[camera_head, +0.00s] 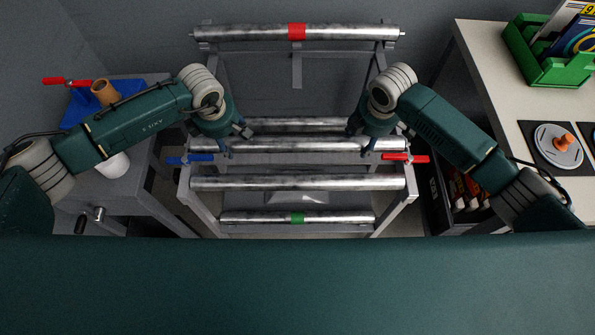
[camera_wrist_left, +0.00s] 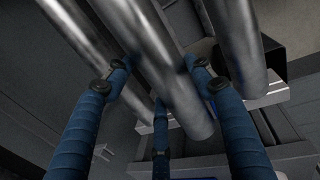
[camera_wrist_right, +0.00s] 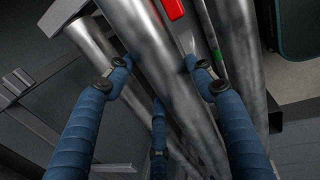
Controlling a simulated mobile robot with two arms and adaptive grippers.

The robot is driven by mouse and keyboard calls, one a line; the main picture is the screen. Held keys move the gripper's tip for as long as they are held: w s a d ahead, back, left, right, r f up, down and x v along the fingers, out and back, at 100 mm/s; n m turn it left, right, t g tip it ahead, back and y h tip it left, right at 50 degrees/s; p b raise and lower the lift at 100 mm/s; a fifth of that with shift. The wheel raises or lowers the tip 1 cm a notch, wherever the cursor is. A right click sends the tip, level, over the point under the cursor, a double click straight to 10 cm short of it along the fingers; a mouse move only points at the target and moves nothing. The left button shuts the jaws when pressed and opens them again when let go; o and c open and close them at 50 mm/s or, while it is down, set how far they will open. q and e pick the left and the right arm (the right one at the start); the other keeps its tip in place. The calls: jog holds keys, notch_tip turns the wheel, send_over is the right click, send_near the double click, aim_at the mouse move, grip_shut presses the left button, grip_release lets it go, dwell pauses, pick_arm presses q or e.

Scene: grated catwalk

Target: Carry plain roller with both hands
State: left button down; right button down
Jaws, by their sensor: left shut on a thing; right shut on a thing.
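A plain steel roller (camera_head: 297,145) without a colour band lies across the grey rack (camera_head: 408,182). My left gripper (camera_head: 229,146) is shut on its left part, and my right gripper (camera_head: 366,146) is shut on its right part. In the left wrist view the roller (camera_wrist_left: 160,70) passes between the blue fingers. In the right wrist view it (camera_wrist_right: 152,62) also runs between the fingers. The roller looks level. I cannot tell whether it touches the rack.
Another plain roller (camera_head: 297,183) lies in front, one (camera_head: 292,124) close behind. A red-banded roller (camera_head: 340,32) is at the top, a green-banded one (camera_head: 260,217) low down. A blue clamp (camera_head: 190,159) and red clamp (camera_head: 404,158) flank the rack. Tables stand on both sides.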

pick_arm(q)
jog(key=shift+w+f, duration=0.15)
jog(key=shift+w, duration=0.45)
pick_arm(e)
jog(key=shift+w+f, duration=0.2)
jog(key=shift+w, duration=0.4)
pick_arm(q)
jog(key=shift+s, duration=0.1)
pick_arm(e)
jog(key=shift+s, duration=0.1)
